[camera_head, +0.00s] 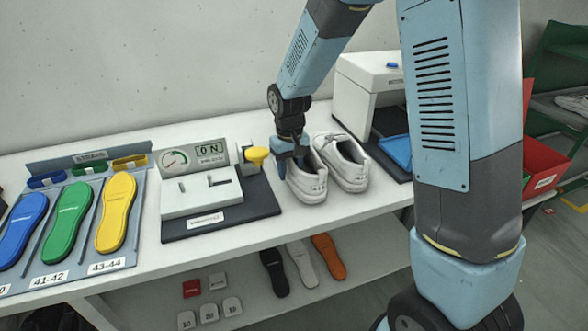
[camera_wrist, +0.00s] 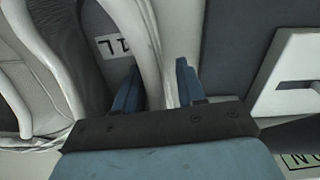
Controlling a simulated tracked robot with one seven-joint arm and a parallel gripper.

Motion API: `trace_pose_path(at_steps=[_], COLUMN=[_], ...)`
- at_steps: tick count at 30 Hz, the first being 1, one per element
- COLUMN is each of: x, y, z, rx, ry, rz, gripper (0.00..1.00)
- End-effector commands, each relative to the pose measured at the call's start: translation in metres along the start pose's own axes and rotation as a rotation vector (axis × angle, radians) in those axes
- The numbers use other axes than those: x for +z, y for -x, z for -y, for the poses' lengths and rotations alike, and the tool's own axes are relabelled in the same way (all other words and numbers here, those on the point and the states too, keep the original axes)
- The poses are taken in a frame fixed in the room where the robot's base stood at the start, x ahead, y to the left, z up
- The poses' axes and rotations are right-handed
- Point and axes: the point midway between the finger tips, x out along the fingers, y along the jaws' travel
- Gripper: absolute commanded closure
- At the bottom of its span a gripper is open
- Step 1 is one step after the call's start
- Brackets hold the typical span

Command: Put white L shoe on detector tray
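Two white shoes stand side by side on the table: the left one (camera_head: 311,187) and the right one (camera_head: 352,174). My gripper (camera_head: 291,162) points down at the left shoe's collar. In the wrist view my gripper (camera_wrist: 158,78) has its two blue fingers apart on either side of the pale shoe wall (camera_wrist: 152,45), one inside the opening and one outside. The fingers look open, with no firm grip visible. A white label with black marking (camera_wrist: 113,45) shows inside the shoe. The blue detector tray (camera_head: 397,151) lies at the white machine, partly hidden by my arm.
A grey device (camera_head: 222,217) with a gauge, ON display and yellow knob stands close left of the shoes. The white detector machine (camera_head: 364,88) is behind right. Coloured insoles (camera_head: 68,222) lie at left; more lie on the lower shelf (camera_head: 302,262). Red bins (camera_head: 543,165) are at far right.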

Motion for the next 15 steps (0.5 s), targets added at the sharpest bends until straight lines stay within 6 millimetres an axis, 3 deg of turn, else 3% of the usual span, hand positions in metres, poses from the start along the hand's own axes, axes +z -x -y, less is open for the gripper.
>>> trace_pose_path(at_steps=[2, 12, 15], x=[0.0, 0.0, 0.0], y=[0.0002, 0.0003, 0.0003], z=[0.0, 0.0001, 0.0002], rx=[0.0, 0.0, 0.0], ry=[0.0, 0.0, 0.0], rz=[0.0, 0.0, 0.0], gripper=[0.65, 0.98, 1.0])
